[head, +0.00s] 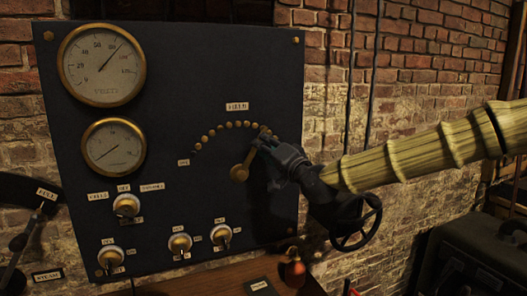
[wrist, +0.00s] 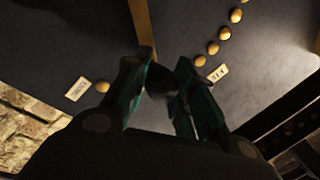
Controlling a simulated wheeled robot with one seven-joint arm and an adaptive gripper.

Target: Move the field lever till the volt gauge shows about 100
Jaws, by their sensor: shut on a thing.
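The volt gauge (head: 102,65) is the large brass-rimmed dial at the panel's top left. Its needle points up and right, between 80 and what looks like 100; the small figures are blurred. The field lever (head: 246,164) is a brass arm on a round pivot, tilted up and right below an arc of brass studs (head: 229,125). My gripper (head: 264,143) is shut on the lever's upper end, near the arc's right part, and hides the studs there. In the wrist view, the lever's brass bar (wrist: 143,30) runs to a dark knob (wrist: 160,82) between the fingers.
A smaller gauge (head: 114,146) and several knobs (head: 126,205) are on the dark panel (head: 200,70). A black handwheel (head: 356,222) is below my arm. A wooden ledge (head: 215,275) runs under the panel, with a red-orange object (head: 294,270) near its right end.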

